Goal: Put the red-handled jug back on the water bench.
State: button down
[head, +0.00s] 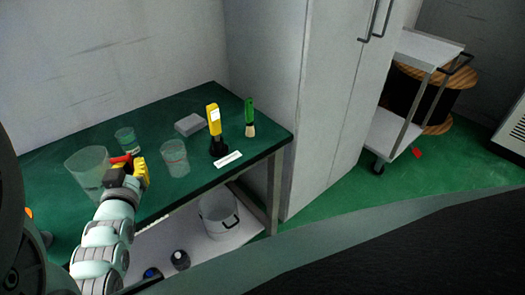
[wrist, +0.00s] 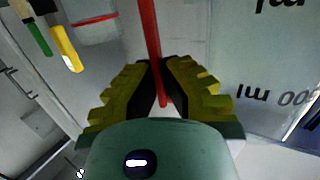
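The red-handled jug (head: 84,166) is a large clear vessel at the left of the green bench (head: 58,217) in the head view. Its red handle (head: 121,159) points right, toward my gripper (head: 142,173). In the wrist view, the red handle (wrist: 150,30) runs between the yellow-and-black fingers of my gripper (wrist: 161,68), which look closed around it. The jug's clear wall with black "ml" marks (wrist: 255,65) fills the right side there. My arm hides part of the jug's base, so I cannot tell whether it touches the bench.
A clear beaker (head: 175,160) and a smaller glass (head: 126,140) stand nearby. A grey block (head: 189,124), a yellow tool (head: 213,118), a green-handled brush (head: 250,115) and a white label (head: 228,159) are farther right. A white bucket (head: 218,215) stands on the lower shelf.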

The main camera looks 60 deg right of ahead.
jog(key=shift+d+f, duration=0.1)
jog(key=shift+f, duration=0.15)
jog(key=c, duration=1.1)
grip_release()
jog(key=shift+c, duration=0.2)
